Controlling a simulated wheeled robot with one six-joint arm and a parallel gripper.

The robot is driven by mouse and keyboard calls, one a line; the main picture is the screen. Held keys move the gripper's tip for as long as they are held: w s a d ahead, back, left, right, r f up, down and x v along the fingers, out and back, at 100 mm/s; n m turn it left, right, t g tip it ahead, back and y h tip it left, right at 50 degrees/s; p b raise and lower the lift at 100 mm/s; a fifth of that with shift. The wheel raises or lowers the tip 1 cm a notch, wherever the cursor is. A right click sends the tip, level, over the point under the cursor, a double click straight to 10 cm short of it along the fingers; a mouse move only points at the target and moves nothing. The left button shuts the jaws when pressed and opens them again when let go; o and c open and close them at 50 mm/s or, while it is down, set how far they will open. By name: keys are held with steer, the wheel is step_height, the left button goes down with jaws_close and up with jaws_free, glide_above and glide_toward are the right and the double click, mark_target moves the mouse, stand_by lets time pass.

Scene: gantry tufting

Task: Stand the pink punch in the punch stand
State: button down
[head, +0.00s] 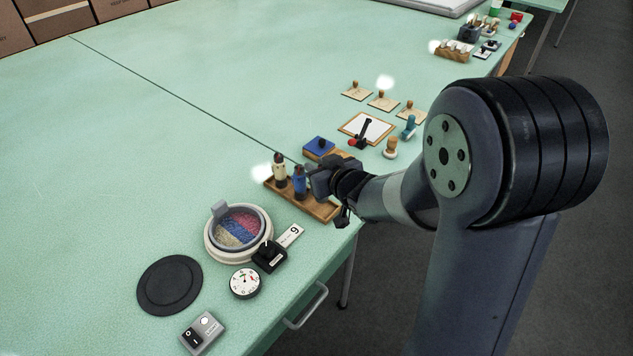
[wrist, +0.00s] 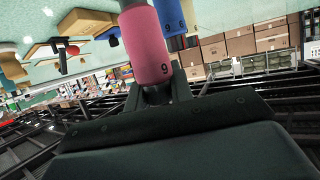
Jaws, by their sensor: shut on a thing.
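The pink punch (wrist: 144,45) carries a dark "9" and fills the top middle of the wrist view. My gripper (wrist: 162,92) is shut on it. In the head view my gripper (head: 325,180) is over the right part of the wooden punch stand (head: 324,211) and hides the pink punch. A cream punch (head: 280,171) and a blue punch (head: 299,184) stand upright in the left part of the stand. The blue punch (wrist: 168,14) also shows just beyond the pink one in the wrist view. The pink punch's lower end is hidden, so I cannot tell whether it touches the stand.
A blue pad (head: 319,145) on a wooden block lies just behind the stand. A bowl of coloured grains (head: 238,228), a black numbering tool (head: 269,256) and a dial (head: 245,283) lie in front. The table's edge is close at the right. The table's left side is clear.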

steer(key=shift+f+b, duration=0.4)
steer(key=shift+f, duration=1.4)
steer(key=shift+f, duration=0.1)
steer(key=shift+f, duration=0.15)
steer(key=c, duration=1.3)
jaws_free()
steer(key=shift+o, duration=0.2)
steer(key=shift+r, duration=0.3)
steer(key=p+v, duration=0.1)
steer(key=v, duration=1.1)
